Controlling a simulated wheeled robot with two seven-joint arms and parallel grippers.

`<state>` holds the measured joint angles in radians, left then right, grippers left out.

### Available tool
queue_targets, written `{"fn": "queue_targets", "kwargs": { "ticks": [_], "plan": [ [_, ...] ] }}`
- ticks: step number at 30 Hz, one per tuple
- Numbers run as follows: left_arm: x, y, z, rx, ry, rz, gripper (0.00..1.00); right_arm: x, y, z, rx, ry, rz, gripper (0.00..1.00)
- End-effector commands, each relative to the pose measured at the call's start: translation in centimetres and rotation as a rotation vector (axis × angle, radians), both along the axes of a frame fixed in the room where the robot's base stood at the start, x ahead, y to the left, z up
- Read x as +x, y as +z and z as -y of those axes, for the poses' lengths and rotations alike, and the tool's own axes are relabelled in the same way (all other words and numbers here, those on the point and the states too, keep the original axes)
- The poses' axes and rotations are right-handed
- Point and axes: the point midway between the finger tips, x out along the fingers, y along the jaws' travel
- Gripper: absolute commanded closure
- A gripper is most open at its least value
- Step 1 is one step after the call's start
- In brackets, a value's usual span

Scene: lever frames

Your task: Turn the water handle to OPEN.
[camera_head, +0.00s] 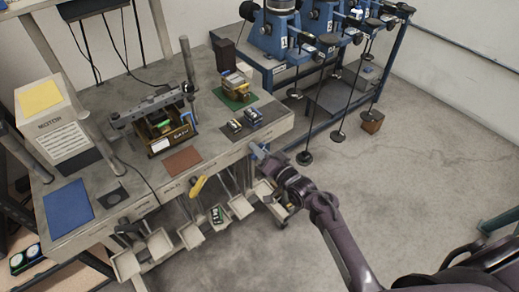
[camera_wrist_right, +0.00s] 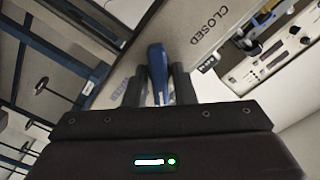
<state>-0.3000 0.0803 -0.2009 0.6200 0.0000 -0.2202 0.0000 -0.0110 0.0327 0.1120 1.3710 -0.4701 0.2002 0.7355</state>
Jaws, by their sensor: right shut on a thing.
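The blue water handle (camera_head: 257,151) is on the front face of the bench, near its right corner. In the right wrist view the blue handle (camera_wrist_right: 157,72) stands between the two dark fingers of my right gripper (camera_wrist_right: 159,84), which are shut on it. A CLOSED label (camera_wrist_right: 210,38) is on the panel to the right of the handle. A second label (camera_wrist_right: 119,92), partly hidden and hard to read, is to its left. In the head view my right gripper (camera_head: 268,160) reaches the handle from the lower right. My left gripper is not in view.
A yellow handle (camera_head: 198,186) is on the bench front to the left. Several bins (camera_head: 240,206) hang below. The bench top (camera_head: 215,160) holds mats, a small crate and a white box (camera_head: 55,125). Blue machines (camera_head: 275,35) stand behind.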

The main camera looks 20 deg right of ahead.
Motion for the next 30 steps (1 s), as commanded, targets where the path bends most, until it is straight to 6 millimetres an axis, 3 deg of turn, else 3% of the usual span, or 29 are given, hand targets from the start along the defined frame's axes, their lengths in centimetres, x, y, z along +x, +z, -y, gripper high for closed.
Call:
{"fn": "queue_targets", "kwargs": {
  "ticks": [10, 11, 14, 23, 30],
  "plan": [
    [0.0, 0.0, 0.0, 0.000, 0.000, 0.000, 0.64, 0.0, 0.0, 0.0, 0.003, -0.001, 0.000, 0.99],
    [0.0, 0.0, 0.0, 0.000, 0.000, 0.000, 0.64, 0.0, 0.0, 0.0, 0.003, -0.001, 0.000, 0.75],
    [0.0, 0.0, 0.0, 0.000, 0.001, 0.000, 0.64, 0.0, 0.0, 0.0, 0.003, -0.001, 0.000, 0.64],
    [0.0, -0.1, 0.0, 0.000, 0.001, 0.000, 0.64, -0.2, -0.1, 0.1, 0.002, -0.001, -0.001, 0.64],
    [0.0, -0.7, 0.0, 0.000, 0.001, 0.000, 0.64, -3.5, -0.4, 1.3, 0.002, -0.001, -0.004, 0.64]
  ]
}}
